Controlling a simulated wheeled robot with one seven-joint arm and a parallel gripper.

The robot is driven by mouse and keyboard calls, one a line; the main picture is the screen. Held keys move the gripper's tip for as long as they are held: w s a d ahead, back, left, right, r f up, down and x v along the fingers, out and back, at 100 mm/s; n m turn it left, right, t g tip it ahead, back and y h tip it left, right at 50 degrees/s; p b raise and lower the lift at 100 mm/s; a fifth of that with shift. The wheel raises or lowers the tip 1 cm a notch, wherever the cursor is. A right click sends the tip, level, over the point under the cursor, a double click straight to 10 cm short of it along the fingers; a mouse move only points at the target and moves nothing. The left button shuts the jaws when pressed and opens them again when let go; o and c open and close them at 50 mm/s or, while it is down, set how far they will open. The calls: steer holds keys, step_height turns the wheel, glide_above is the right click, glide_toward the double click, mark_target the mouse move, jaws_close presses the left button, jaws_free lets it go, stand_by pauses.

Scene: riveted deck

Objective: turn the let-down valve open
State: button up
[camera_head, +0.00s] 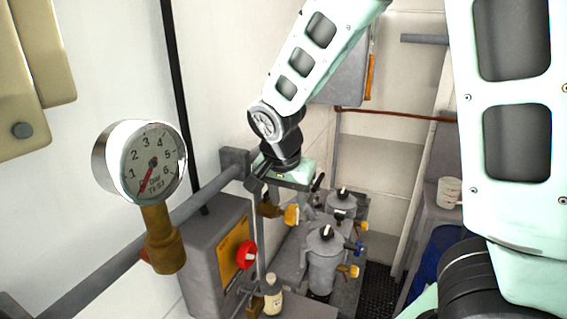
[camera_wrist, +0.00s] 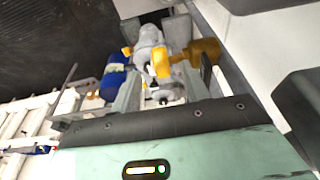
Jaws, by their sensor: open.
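A brass valve body (camera_head: 268,209) with a yellow handle (camera_head: 291,214) sits just below my gripper (camera_head: 284,194); it looks like the let-down valve, though no label is readable. In the wrist view the brass body (camera_wrist: 204,50) is at the right finger and the yellow handle (camera_wrist: 161,62) shows between the fingers. My gripper (camera_wrist: 163,82) is open and points down at the valve. I cannot tell whether a finger touches it. A round pressure gauge (camera_head: 142,162) stands on a brass stem at left, its red needle pointing down-left.
A grey box (camera_head: 215,255) with a red knob (camera_head: 246,255) is on the left wall. Grey canisters (camera_head: 325,255) with yellow and blue knobs stand close right of the valve. A bottle (camera_head: 272,294) stands in front. A pipe (camera_head: 205,192) runs along the wall.

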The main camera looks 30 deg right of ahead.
steer(key=b+v, duration=0.2)
steer(key=v, duration=1)
steer(key=shift+r, duration=0.2)
steer(key=shift+s+f, duration=0.1)
steer(key=s+d+f+n+t+y, duration=0.1)
steer(key=s+d+f+n, duration=0.15)
steer(key=f+n, duration=0.45)
steer(key=s+d+f+n+y, duration=0.1)
steer(key=s+f+n, duration=0.3)
steer(key=f, duration=0.6)
steer(key=s+a+f+n+g+b, duration=0.1)
steer(key=s+a+f+n+b, duration=0.2)
steer(key=s+a, duration=0.3)
steer(key=s+a+f+n+g+y+b, duration=0.1)
steer(key=s+a+f+n+b, duration=0.2)
steer(key=a, duration=0.9)
steer(key=s+n+b, duration=0.2)
steer(key=s+b, duration=0.1)
steer(key=shift+g, duration=0.3)
steer(key=shift+s+f, duration=0.1)
